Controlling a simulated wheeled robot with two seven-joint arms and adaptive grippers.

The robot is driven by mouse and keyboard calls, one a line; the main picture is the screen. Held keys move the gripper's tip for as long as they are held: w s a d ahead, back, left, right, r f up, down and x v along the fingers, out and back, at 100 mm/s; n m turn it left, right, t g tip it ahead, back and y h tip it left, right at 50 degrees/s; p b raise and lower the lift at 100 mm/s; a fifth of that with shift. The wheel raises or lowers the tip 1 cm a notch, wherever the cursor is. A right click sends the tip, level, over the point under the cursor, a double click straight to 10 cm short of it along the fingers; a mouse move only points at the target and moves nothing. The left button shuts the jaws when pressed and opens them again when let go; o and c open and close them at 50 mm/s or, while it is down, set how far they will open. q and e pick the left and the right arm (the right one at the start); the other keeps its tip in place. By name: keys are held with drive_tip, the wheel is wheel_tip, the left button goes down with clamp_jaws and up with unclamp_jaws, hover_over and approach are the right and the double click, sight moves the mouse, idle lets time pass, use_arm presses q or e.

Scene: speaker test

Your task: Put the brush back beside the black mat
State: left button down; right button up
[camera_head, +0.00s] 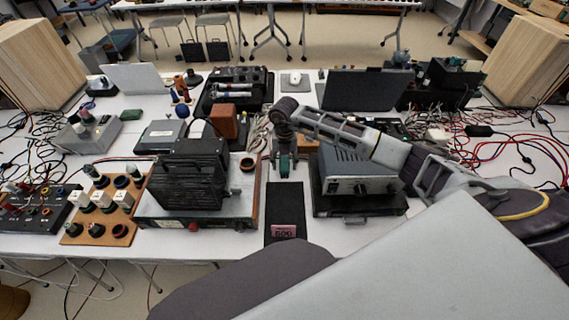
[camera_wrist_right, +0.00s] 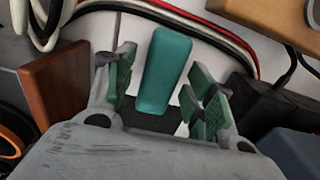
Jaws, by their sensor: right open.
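The black mat (camera_head: 285,205) lies at the front middle of the white table, with a small pink "500" label at its near end. My right gripper (camera_head: 283,168) reaches down just beyond the mat's far end. In the right wrist view its green-padded fingers (camera_wrist_right: 165,88) are open. A plain teal block (camera_wrist_right: 165,70), which seems to be the brush, stands or lies between them with gaps on both sides. No bristles show. In the head view the gripper largely hides it. My left gripper is not in view.
A black ribbed box (camera_head: 188,180) on a turntable-like unit stands left of the mat. A grey device (camera_head: 358,172) stands right of it. Cables (camera_wrist_right: 215,38) and a brown block (camera_wrist_right: 55,85) lie close around the gripper. The table is crowded.

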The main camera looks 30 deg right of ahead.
sight(284, 161)
wheel_tip(284, 161, up, 9)
drive_tip(key=shift+f, duration=0.2)
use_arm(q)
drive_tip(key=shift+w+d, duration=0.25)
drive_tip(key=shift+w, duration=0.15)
use_arm(e)
wheel_tip(284, 161, up, 2)
drive_tip(key=shift+r, duration=0.1)
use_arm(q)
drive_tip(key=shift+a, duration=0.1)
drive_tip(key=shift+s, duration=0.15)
